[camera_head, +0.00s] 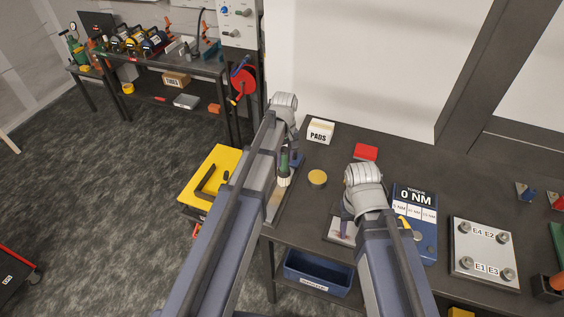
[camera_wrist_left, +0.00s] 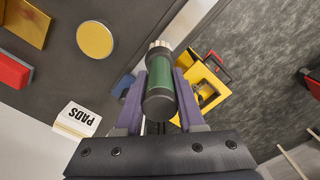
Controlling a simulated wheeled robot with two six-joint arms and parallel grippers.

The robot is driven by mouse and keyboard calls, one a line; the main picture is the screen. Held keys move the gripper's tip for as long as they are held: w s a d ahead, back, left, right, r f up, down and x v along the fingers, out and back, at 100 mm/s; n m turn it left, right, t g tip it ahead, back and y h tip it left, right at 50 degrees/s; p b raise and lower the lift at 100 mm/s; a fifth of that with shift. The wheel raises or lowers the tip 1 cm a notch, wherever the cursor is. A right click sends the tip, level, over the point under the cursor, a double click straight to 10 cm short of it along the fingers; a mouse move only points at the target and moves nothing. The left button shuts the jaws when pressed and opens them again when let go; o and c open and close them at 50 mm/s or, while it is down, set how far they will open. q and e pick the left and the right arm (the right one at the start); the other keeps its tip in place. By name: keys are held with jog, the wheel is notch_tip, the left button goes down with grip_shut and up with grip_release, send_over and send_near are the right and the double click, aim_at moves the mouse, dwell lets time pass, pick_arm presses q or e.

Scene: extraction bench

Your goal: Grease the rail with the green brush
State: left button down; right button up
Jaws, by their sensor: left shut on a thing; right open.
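My left gripper (camera_wrist_left: 160,85) is shut on the green brush (camera_wrist_left: 160,80). The brush is a green cylinder with a dark end and pale tip, between the purple fingers in the left wrist view. In the head view the brush (camera_head: 284,172) hangs above the bench's left edge, partly behind my left arm. A light grey strip (camera_head: 274,203) lies below it; I cannot tell if this is the rail or whether the brush touches it. My right gripper (camera_head: 347,212) is mostly hidden by its own arm, above a small silver plate (camera_head: 340,229) on the bench.
A round yellow disc (camera_head: 317,178), a PADS box (camera_head: 320,131) and a red block (camera_head: 366,152) stand on the bench. A blue torque unit (camera_head: 415,215) and a bolted plate (camera_head: 484,252) are at right. A yellow case (camera_head: 212,180) is left of the bench.

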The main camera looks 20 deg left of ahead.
pick_arm(q)
jog(key=w, duration=0.3)
jog(key=shift+w+d, duration=0.15)
jog(key=shift+w, duration=0.05)
dwell(0.3)
jog(key=shift+r, duration=0.1)
